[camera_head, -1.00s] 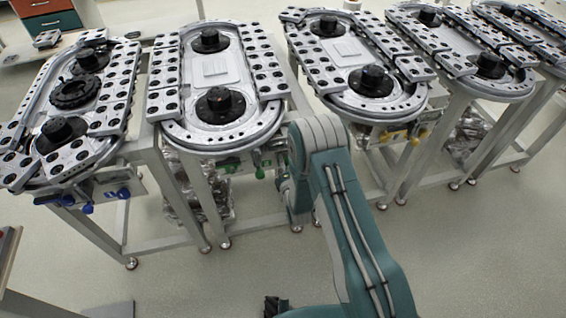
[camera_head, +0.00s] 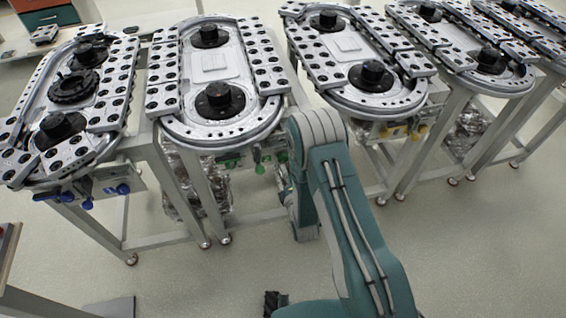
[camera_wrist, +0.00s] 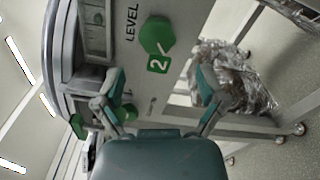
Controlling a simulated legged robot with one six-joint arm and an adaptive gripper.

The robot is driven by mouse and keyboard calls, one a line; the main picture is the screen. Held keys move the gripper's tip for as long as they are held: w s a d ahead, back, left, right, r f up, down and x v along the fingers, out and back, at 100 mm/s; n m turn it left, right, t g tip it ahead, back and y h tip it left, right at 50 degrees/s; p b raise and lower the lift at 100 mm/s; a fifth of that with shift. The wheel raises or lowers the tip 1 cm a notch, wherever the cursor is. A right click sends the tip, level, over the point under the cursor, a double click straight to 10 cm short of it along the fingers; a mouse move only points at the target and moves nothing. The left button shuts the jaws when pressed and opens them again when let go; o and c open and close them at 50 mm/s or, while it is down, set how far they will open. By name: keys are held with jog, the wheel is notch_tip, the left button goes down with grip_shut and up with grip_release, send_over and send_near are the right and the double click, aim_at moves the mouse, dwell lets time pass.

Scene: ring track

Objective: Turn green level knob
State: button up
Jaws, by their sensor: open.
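In the wrist view, a green hexagonal piece (camera_wrist: 157,36) sits beside the word LEVEL on a grey panel (camera_wrist: 122,55). A green label with a white 2 (camera_wrist: 158,61) is just below it. My gripper (camera_wrist: 162,78) is open, its two fingers spread on either side below the label, with nothing between them. The green piece lies beyond the fingertips, apart from them. Another green knob (camera_wrist: 77,126) shows at the lower left, past the left finger. In the head view, green knobs (camera_head: 259,168) show under the second ring track (camera_head: 222,142); my arm hides my gripper there.
Several ring-track tables stand in a row. Blue knobs (camera_head: 123,189) are on the left one and yellow knobs (camera_head: 422,129) on the one to the right. Foil-wrapped material (camera_wrist: 235,80) and frame legs stand near the right finger. Open floor (camera_head: 480,250) lies at right.

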aim_at(284, 160)
jog(key=v, duration=0.5)
jog(key=shift+s, duration=0.3)
jog(key=w+a+m, duration=0.1)
jog(key=w+m, duration=0.2)
jog(key=m, duration=0.3)
jog(key=w+m, duration=0.4)
jog(key=m, duration=0.2)
jog(key=w+a+m, duration=0.1)
jog(key=w+m, duration=0.3)
jog(key=m, duration=0.2)
jog(key=shift+w+a+r+m, duration=0.25)
jog(key=shift+a+r+m, duration=0.05)
jog(key=shift+a, duration=0.05)
jog(key=c, duration=1.2)
